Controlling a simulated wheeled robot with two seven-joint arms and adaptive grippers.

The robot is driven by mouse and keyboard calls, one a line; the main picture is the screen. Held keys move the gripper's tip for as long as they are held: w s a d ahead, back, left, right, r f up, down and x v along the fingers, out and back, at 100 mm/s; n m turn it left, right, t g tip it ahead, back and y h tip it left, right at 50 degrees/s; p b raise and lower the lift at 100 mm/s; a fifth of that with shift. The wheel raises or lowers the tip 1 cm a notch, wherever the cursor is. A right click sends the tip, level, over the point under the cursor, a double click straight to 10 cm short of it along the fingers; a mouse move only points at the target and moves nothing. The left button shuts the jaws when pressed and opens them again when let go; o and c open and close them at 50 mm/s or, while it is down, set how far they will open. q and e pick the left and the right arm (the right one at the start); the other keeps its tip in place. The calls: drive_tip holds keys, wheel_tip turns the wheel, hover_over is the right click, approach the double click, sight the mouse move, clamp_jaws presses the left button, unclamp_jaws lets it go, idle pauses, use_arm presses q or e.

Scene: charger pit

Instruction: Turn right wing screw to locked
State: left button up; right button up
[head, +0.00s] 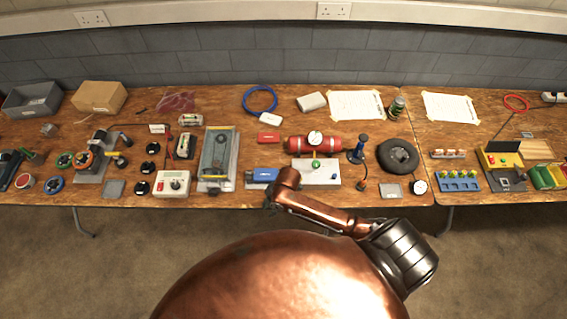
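I cannot pick out the right wing screw or its locked mark at this size. A blue block (265,174) on a light base lies at the front middle of the bench, with part of it behind my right wrist. My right arm reaches in from the lower right, and its copper wrist is bent over the bench's front edge beside this block. My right gripper (277,201) shows only as a small dark shape below the wrist. Its fingers are not clear, and I cannot tell what it touches. My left gripper is not in view.
A grey tray with yellow bars (218,130) lies left of the blue block. The bench (415,187) is crowded.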

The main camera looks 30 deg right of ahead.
drive_tip(key=w+d+r+n+h+p, duration=0.1)
drive_tip(key=w+d+r+n+p, duration=0.1)
drive_tip(key=w+d+r+n, duration=0.1)
drive_tip(key=w+d+r+n+g+h+p, duration=0.1)
drive_tip(key=w+d+r+n+p, duration=0.2)
drive_tip(key=w+d+r, duration=0.1)
drive_tip(key=w+d+r+n+p, duration=0.2)
drive_tip(key=w+d+r+n, duration=0.1)
drive_tip(key=d+r, duration=0.2)
drive_tip(key=shift+w+n+g+h, duration=0.3)
drive_tip(key=shift+w+h, duration=0.1)
drive_tip(key=shift+d+f, duration=0.15)
drive_tip(key=shift+f, duration=0.05)
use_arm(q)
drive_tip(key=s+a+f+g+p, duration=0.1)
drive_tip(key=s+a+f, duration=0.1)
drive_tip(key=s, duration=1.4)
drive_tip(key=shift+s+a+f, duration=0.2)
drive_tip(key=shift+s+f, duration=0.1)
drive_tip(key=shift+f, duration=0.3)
use_arm(e)
wheel_tip(320, 180, down, 7)
drive_tip(key=shift+w+f, duration=0.1)
drive_tip(key=shift+f, duration=0.1)
drive_tip(key=shift+c, duration=0.4)
clamp_jaws()
